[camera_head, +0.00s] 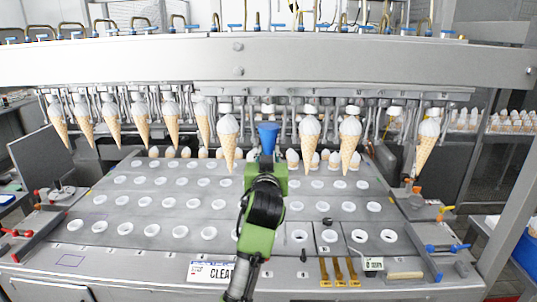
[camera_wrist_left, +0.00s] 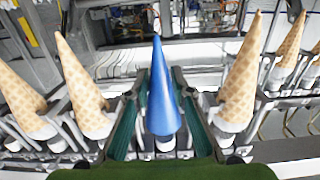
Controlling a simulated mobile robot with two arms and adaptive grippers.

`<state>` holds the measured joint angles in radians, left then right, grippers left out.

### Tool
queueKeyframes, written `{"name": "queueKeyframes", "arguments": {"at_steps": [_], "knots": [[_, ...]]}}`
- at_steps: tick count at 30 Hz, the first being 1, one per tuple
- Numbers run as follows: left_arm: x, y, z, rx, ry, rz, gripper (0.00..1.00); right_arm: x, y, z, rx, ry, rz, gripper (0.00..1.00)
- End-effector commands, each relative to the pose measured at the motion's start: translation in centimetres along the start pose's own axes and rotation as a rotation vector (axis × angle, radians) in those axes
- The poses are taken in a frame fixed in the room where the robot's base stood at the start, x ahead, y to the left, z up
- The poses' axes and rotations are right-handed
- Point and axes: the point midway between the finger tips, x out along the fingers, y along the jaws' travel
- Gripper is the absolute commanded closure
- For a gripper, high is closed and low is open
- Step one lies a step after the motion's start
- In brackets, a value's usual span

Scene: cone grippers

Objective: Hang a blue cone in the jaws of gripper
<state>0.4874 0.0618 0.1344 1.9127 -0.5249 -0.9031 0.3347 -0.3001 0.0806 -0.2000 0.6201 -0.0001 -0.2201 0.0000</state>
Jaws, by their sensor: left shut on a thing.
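A blue cone (camera_head: 268,136) is upright with its wide end up, in the gap between two hanging waffle cones. My left gripper (camera_head: 267,156), green with dark fingers, reaches in from below and is shut on it. In the left wrist view the blue cone (camera_wrist_left: 162,95) stands between the two fingers of my left gripper (camera_wrist_left: 161,78), its tip toward the camera top. The machine's row of metal jaws (camera_head: 285,112) is right behind and above the cone. I cannot tell whether any jaws touch the cone. My right gripper is not in view.
Waffle cones with white tops hang close on both sides, left (camera_head: 228,140) and right (camera_head: 310,138). Another gap shows farther right, before the last cone (camera_head: 426,140). Below is a grey plate (camera_head: 130,245) with rows of holes. A heavy steel beam (camera_head: 140,58) crosses above.

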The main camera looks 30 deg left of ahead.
Motion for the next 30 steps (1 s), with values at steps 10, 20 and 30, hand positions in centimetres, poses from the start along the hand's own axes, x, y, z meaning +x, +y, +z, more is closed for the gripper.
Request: {"name": "queueKeyframes", "arguments": {"at_steps": [10, 20, 30], "knots": [[0.0, -0.01, 0.14, 0.0, 0.001, 0.0, 0.94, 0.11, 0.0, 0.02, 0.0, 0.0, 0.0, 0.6], [0.0, 0.0, 0.48, 0.0, 0.0, 0.0, 0.94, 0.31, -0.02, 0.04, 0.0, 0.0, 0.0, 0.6], [0.0, -0.01, 0.83, 0.0, 0.0, 0.0, 0.94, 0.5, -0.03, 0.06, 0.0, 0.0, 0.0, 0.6]]}}
